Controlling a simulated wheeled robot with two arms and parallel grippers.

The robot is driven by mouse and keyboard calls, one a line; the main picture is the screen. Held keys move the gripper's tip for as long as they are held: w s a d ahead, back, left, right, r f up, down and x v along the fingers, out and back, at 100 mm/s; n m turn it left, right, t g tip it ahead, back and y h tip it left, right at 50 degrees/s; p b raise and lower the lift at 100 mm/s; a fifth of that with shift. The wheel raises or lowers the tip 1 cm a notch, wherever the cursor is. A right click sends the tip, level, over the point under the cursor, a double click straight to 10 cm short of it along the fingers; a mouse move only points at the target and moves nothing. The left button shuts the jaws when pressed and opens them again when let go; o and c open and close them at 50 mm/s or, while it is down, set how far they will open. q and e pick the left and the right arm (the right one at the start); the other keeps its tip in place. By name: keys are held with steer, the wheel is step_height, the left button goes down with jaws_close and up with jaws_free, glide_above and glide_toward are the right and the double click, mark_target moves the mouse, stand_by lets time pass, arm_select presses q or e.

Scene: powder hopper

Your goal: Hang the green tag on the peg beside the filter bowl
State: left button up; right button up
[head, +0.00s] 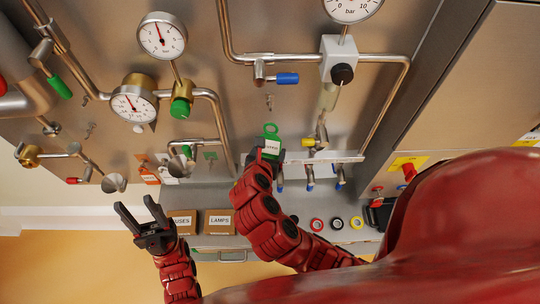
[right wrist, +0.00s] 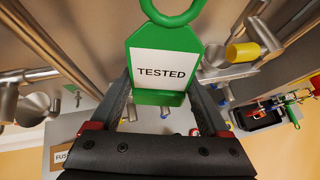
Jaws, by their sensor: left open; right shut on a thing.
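The green tag (head: 271,129) has a ring at its top and a white label reading "TESTED" in the right wrist view (right wrist: 165,45). My right gripper (head: 269,151) is shut on the tag's lower part, ring pointing up and away from the fingers; its fingers also show in the right wrist view (right wrist: 163,94). A small metal peg (head: 269,102) sticks out of the panel a little above the ring, apart from it. The clear filter bowl (head: 328,97) hangs under a white block, right of that peg. My left gripper (head: 136,205) is open and empty at lower left.
Blue-handled valve (head: 287,78) sits above the peg, and a yellow-handled valve (head: 308,142) is right of the tag. Pipes and gauges (head: 162,36) fill the panel at left.

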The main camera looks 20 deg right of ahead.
steer(key=shift+w+d, duration=0.3)
steer(key=shift+w, duration=0.3)
steer(key=w+d+f, duration=0.1)
steer(key=w, duration=0.5)
steer(key=shift+w+d+f+b, duration=0.15)
steer(key=shift+w+d+b, duration=0.15)
steer(key=shift+d+b, duration=0.1)
steer(key=shift+f, duration=0.1)
stand_by(0.4)
steer(key=o, duration=1.2)
